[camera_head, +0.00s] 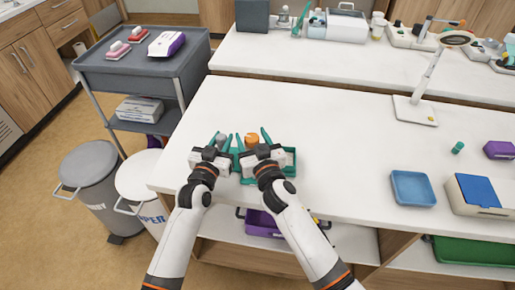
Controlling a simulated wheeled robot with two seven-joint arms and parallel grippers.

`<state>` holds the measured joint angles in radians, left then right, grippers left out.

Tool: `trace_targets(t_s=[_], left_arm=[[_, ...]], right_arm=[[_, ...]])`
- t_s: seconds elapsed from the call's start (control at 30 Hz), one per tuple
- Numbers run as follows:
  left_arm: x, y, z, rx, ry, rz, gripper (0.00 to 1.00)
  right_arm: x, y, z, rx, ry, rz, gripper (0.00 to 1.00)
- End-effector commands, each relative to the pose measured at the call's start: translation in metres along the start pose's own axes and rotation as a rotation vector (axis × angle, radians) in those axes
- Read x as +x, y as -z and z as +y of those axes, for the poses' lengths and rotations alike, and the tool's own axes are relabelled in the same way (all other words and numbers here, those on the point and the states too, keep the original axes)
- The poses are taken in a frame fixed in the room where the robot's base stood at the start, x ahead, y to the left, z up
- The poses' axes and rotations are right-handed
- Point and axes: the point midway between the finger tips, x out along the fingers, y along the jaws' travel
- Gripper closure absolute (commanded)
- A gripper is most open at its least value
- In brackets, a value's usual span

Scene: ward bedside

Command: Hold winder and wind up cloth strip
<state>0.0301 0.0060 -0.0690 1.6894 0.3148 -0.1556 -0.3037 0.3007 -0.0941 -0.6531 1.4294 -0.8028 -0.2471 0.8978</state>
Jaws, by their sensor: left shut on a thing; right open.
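My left gripper (221,140) is at the left front part of the white table, its teal fingers on either side of a small grey object (222,142). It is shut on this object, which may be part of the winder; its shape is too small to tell. My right gripper (253,136) is close beside it, open, with an orange round piece (252,140) between or just beyond its fingers. I cannot tell whether they touch. A green tray (290,168) lies under the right gripper, largely hidden by it. I cannot make out the cloth strip.
A blue tray (412,188), a box with a blue top (478,192) and a lamp (416,108) stand on the right. The table's middle is clear. A grey cart (135,70) and two bins stand left. A purple bin (262,225) is on the shelf below.

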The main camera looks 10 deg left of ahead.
Motion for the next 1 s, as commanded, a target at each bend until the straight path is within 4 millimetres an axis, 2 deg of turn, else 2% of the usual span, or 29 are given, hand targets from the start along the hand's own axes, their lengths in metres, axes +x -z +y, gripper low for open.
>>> trace_targets(t_s=[0.4, 0.5, 0.7, 1.0], left_arm=[[0.0, 0.0, 0.001, -0.002, -0.001, 0.001, 1.0], [0.0, 0.0, 0.001, -0.002, -0.001, 0.001, 1.0], [0.0, 0.0, 0.001, -0.001, -0.001, 0.0, 1.0], [0.0, 0.0, 0.001, 0.0, -0.002, 0.0, 1.0]], right_arm=[[-0.083, 0.001, 0.0, 0.001, -0.001, 0.001, 0.43], [-0.098, 0.0, 0.001, 0.003, -0.001, 0.0, 0.43], [-0.113, -0.001, 0.0, 0.0, -0.001, -0.001, 0.43], [-0.114, -0.001, 0.0, 0.0, -0.001, -0.002, 0.41]])
